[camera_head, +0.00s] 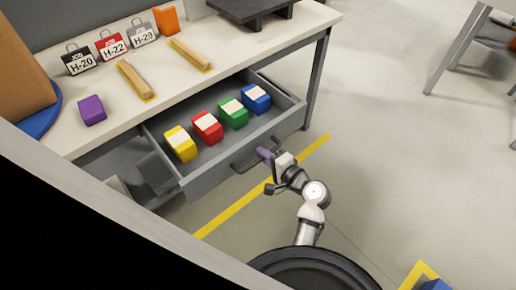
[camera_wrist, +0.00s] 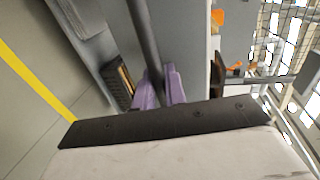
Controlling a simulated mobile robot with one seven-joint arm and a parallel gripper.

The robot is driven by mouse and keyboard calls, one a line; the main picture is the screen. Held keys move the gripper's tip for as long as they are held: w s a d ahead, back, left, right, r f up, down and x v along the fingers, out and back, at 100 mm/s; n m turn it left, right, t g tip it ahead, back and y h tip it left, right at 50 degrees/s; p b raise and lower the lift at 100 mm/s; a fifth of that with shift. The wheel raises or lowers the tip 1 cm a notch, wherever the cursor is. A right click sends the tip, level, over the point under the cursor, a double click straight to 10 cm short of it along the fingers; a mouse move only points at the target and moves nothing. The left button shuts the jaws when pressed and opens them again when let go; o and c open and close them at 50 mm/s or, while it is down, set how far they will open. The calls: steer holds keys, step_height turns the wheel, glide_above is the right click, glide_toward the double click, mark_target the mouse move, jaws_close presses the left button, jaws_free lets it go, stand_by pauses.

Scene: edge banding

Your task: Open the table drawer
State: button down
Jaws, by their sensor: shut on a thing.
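The table drawer (camera_head: 226,158) is grey and stands pulled out from under the table (camera_head: 62,142) in the head view. Yellow, red, green and blue blocks with pale tops lie inside it. A dark bar handle (camera_head: 246,158) runs along its front. My gripper (camera_head: 264,153), with purple fingers, is at the right part of the handle. In the wrist view the purple fingers (camera_wrist: 159,88) are shut on the dark handle bar (camera_wrist: 144,40). The fingers partly hide the bar there.
On the tabletop are a purple block (camera_head: 92,110), two wooden strips, several labelled job tags and an orange piece (camera_head: 166,20). A dark stand (camera_head: 262,12) is at the back right. A yellow line (camera_head: 235,208) crosses the floor. Open floor lies to the right.

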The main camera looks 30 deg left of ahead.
steer(key=shift+s+d, duration=0.1)
steer(key=shift+d, duration=0.05)
steer(key=c, duration=1.5)
jaws_free()
steer(key=shift+c, duration=0.2)
steer(key=b+v, duration=0.2)
steer(key=v, duration=1.1)
steer(key=shift+s+d+b, duration=0.2)
steer(key=shift+d+b, duration=0.15)
steer(key=shift+b, duration=0.05)
